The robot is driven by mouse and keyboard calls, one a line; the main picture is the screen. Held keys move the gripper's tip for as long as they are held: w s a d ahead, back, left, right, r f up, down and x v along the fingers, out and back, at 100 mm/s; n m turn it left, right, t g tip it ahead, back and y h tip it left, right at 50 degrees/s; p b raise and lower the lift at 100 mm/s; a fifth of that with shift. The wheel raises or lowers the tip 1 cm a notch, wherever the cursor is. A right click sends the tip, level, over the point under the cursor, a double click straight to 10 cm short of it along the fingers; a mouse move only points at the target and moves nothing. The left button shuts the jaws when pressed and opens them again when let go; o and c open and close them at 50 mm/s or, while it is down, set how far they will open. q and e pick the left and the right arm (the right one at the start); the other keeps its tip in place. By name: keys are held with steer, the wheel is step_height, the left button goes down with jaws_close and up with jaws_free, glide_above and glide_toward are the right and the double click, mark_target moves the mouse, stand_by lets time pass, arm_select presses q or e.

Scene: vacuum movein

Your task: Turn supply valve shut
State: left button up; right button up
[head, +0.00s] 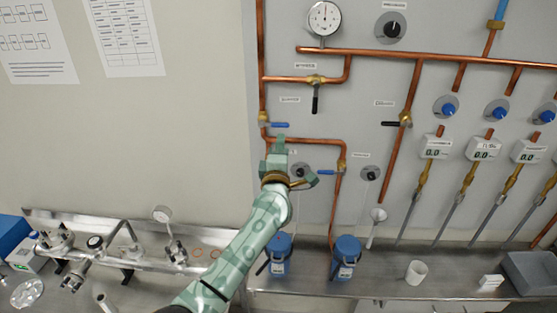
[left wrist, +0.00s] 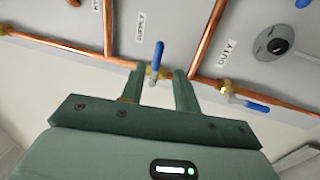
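The supply valve has a blue lever (head: 279,124) on a brass body on the left vertical copper pipe. The lever points right, across the pipe. In the left wrist view the lever (left wrist: 157,57) stands beside its SUPPLY label. My left gripper (head: 279,144) is just below the lever in the head view. In the left wrist view its two green fingers (left wrist: 158,83) are apart, with the valve showing in the gap near the tips. Nothing is held between them. I cannot tell how far the lever is from the tips. My right gripper is not in view.
The DUTY valve's blue lever (left wrist: 246,104) lies along the same pipe, close to one finger. Another blue-levered valve (head: 327,172) and a black-levered one (head: 315,100) are nearby. A pressure gauge (head: 324,18) is above. Blue containers (head: 346,255) stand on the metal bench (head: 390,290).

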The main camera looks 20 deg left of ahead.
arm_select(q)
steer(key=v, duration=0.7)
steer(key=shift+f, duration=0.1)
steer(key=s+d+f+m+g+h+b, duration=0.15)
steer(key=s+f+m+b, duration=0.35)
steer(key=f, duration=1.2)
steer(key=s+f+m+g+h+b, duration=0.3)
steer(key=s+f+m+b, duration=0.25)
steer(key=f, duration=1.25)
steer(key=s+d+f+m+g+h+b, duration=0.1)
steer(key=s+f+m+g+h+b, duration=0.3)
steer(key=f, duration=1.3)
steer(key=s+a+f+m+g+y+b, duration=0.25)
steer(key=s+f+m+g+b, duration=0.35)
steer(key=s+f, duration=1.6)
steer(key=s+a+f+m+g+b, duration=0.2)
steer(key=s+f, duration=0.2)
steer(key=s, duration=0.5)
steer(key=s+a+f+m+g+y+b, duration=0.1)
steer(key=s+a+f+m+g+b, duration=0.1)
steer(key=s, duration=0.8)
step_height(320, 180, down, 2)
steer(key=shift+s+a+f+b, duration=0.25)
steer(key=shift+a+b, duration=0.3)
steer(key=shift+b, duration=0.25)
steer(key=shift+o, duration=0.4)
